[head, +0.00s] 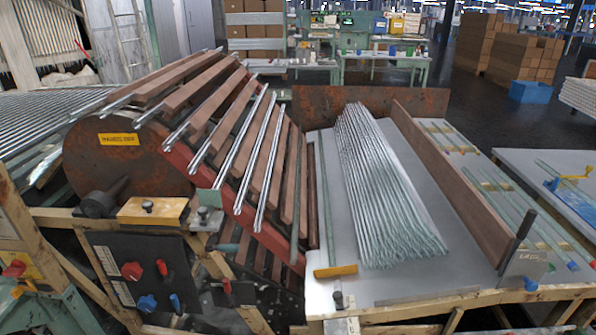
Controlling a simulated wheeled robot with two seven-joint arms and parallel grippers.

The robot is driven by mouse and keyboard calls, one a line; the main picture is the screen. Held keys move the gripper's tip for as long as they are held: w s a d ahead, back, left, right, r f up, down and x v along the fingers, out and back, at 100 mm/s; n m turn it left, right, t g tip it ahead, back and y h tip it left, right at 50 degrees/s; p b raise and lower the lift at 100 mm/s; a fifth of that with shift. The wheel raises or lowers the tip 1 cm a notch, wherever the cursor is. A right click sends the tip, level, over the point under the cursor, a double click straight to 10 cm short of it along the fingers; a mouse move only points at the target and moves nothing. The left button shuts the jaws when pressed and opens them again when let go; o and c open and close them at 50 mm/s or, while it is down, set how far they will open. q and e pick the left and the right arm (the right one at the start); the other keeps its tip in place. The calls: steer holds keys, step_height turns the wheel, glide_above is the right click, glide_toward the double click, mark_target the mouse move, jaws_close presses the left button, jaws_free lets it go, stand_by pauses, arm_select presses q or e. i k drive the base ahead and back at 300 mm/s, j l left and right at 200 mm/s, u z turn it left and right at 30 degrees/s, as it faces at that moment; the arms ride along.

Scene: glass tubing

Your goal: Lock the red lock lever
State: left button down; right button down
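Several red parts show, and I cannot tell which is the red lock lever. A red knob (132,271) and a smaller red handle (162,267) are on the dark control panel (110,250) at the lower left. Another red handle (14,269) is at the far left edge, on a yellow plate. A small red part (227,286) is on a dark box right of the panel. Whether any of them is locked cannot be told. Neither of my grippers is in view.
A sloped rack (235,150) of wooden slats and glass tubes rises behind the panel. A grey table (440,270) holds a bundle of glass tubes (385,190). Blue knobs (147,303) sit low on the panel. Wooden beams (60,218) frame the panel.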

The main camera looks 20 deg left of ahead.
mark_target(229, 290)
steer(key=u, duration=1.1)
